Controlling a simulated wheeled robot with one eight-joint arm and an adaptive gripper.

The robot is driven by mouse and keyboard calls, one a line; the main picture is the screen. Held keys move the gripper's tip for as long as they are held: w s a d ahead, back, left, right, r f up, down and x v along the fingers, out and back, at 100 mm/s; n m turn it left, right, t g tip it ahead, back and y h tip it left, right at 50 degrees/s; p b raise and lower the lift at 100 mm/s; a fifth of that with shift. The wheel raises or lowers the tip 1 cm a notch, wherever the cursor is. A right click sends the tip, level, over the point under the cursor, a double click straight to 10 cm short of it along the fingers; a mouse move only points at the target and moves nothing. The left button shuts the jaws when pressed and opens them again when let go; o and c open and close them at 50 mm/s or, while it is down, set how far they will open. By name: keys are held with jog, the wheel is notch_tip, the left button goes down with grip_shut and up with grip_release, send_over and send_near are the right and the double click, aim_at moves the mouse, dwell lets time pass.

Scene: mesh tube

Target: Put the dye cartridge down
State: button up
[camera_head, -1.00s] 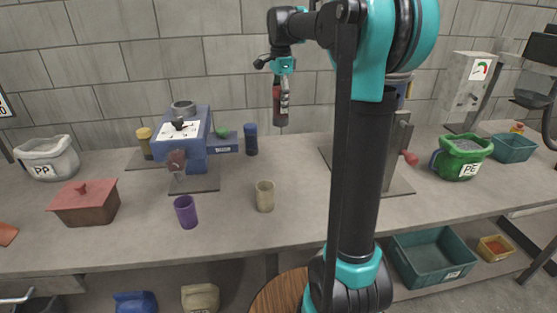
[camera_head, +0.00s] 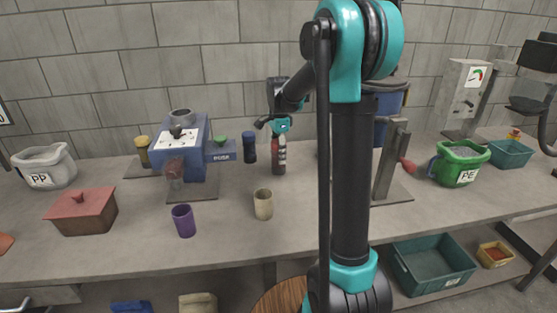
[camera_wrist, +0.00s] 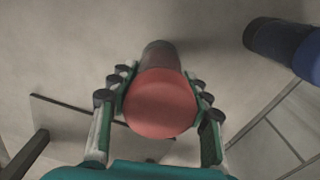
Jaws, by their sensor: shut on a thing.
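The dye cartridge (camera_head: 279,160) is a dark cylinder with a red upper part and a pale label. My gripper (camera_head: 280,134) is shut on its top and holds it upright over the back of the bench, right of the blue machine. In the wrist view, the red round top of the cartridge (camera_wrist: 160,103) sits between the fingers of my gripper (camera_wrist: 160,95). Its lower end looks at or very near the bench top; I cannot tell whether it touches.
A dark blue cylinder (camera_head: 249,147) stands just left of the cartridge and shows in the wrist view (camera_wrist: 285,48). The blue machine (camera_head: 183,150) is further left. A beige cup (camera_head: 263,204) and a purple cup (camera_head: 184,220) stand in front. The bench (camera_head: 225,235) between them is clear.

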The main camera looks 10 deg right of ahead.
jog(key=shift+f, duration=1.3)
jog(key=o, duration=1.3)
jog(key=shift+f, duration=0.1)
notch_tip(320, 180, up, 12)
jog(key=shift+r, duration=0.15)
